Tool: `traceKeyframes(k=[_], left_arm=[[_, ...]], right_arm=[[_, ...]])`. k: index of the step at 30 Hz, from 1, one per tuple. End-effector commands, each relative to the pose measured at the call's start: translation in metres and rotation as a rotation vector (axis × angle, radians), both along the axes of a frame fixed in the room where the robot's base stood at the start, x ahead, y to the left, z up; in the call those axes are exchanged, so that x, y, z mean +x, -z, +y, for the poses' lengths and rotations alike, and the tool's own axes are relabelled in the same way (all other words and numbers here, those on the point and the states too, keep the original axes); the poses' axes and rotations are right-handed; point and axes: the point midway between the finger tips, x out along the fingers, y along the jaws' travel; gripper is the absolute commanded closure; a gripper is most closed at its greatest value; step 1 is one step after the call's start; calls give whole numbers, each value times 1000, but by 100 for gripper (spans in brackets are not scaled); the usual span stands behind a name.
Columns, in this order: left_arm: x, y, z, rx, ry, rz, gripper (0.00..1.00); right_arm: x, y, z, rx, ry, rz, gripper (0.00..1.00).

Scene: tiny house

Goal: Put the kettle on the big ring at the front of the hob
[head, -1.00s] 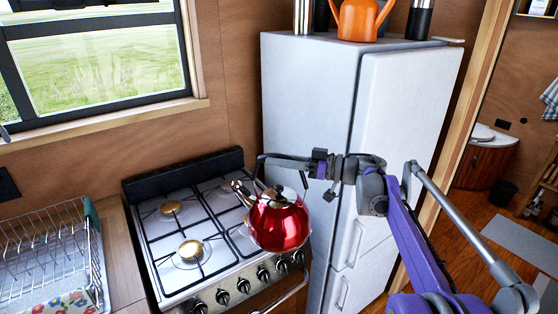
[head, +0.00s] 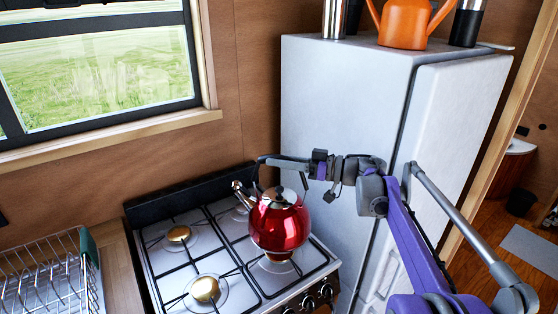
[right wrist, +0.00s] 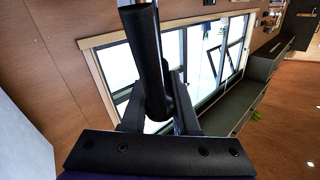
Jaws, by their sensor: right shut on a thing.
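The red kettle (head: 278,225) with its black handle hangs upright from my right gripper (head: 308,172). The gripper is shut on the handle, which also shows as a dark bar in the right wrist view (right wrist: 150,60). The kettle is over the right side of the hob (head: 232,262), with its spout pointing back left. A brass front-right ring (head: 278,262) shows just under the kettle's base and is partly hidden by it; the kettle seems a little above it. The front-left ring (head: 205,290) is bare, and looks larger than the back-left ring (head: 178,233). My left gripper is out of view.
A white fridge (head: 335,130) stands close to the right of the hob, with an orange watering can (head: 405,25) on top. A dish rack (head: 45,280) is to the left. The hob's black back rail (head: 165,203) runs along the wall. Knobs (head: 325,291) line the front.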

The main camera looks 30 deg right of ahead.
Motion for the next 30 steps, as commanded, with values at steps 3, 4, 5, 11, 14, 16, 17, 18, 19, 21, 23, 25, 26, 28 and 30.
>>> traceKeyframes(k=[3, 4, 5, 11, 14, 16, 17, 18, 19, 21, 23, 25, 26, 28, 30], left_arm=[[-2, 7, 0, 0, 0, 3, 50], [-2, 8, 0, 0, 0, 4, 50], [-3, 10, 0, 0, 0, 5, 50], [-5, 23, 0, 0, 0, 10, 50], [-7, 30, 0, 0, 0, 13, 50], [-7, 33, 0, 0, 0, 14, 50], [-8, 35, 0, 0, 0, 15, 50], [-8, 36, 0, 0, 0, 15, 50], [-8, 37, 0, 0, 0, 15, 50], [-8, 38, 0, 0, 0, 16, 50], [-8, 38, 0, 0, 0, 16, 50], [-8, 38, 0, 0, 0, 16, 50], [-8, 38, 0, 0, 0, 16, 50], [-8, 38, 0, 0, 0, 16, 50], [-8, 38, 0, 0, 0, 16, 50]], right_arm=[[0, 7, 0, 4, 0, -2, 100], [0, 9, 0, 4, 0, -2, 100], [0, 12, 0, 4, 0, -2, 100], [0, 30, 0, 4, 0, -2, 100], [0, 39, 0, 4, 0, -2, 100], [0, 44, 0, 3, 0, -3, 100], [0, 46, 0, 3, 0, -3, 100], [0, 48, 0, 3, 0, -3, 100], [0, 49, 0, 3, 0, -3, 100], [0, 51, 0, 3, 0, -3, 100], [0, 51, 0, 4, 0, -4, 100], [0, 51, 0, 4, 0, -4, 100], [0, 51, 0, 4, 0, -4, 100], [0, 51, 0, 4, 0, -4, 100], [0, 51, 0, 4, 0, -4, 100]])
